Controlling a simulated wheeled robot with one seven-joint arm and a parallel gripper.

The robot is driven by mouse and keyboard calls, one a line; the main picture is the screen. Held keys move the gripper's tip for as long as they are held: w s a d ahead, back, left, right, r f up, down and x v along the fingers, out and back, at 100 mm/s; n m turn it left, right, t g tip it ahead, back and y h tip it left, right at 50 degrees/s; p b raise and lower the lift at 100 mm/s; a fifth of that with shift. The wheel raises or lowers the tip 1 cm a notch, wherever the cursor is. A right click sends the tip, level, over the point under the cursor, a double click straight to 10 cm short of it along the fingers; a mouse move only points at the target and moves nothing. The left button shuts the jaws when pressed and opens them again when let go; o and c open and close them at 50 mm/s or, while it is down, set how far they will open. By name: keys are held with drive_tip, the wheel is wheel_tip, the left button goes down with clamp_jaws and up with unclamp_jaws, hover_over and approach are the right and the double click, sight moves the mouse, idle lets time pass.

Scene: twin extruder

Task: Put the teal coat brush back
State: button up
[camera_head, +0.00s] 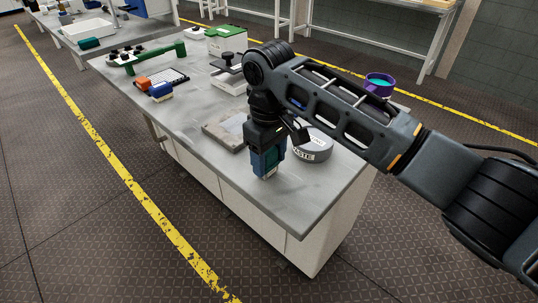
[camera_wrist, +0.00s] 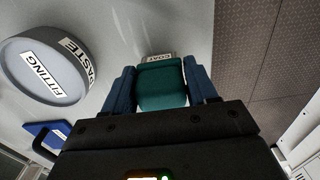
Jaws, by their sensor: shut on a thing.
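My gripper (camera_head: 267,170) points down over the near end of the grey bench (camera_head: 215,173), with the forearm reaching in from the right. In the wrist view, its two blue fingers (camera_wrist: 160,88) are shut on the sides of the teal coat brush (camera_wrist: 161,87). A pale label reading COAT shows at the far end of the brush. The brush is low over the bench top; I cannot tell whether it touches. In the head view the fingers mostly hide it.
A round grey FITTING PASTE tin (camera_head: 319,144) stands right of my gripper; a grey plate (camera_head: 224,133) lies behind it. Orange (camera_head: 144,83) and blue (camera_head: 161,90) blocks sit by a dark grid (camera_head: 176,78). A purple cup (camera_head: 379,84) stands beyond my arm. The bench's near-left strip is clear.

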sight(271, 150)
drive_tip(key=shift+f, duration=0.15)
drive_tip(key=o, duration=1.1)
drive_tip(key=shift+f+b, duration=0.15)
drive_tip(key=shift+b, duration=0.55)
drive_tip(key=r, duration=0.8)
drive_tip(key=shift+d+r, duration=0.1)
drive_tip(key=shift+d, duration=0.1)
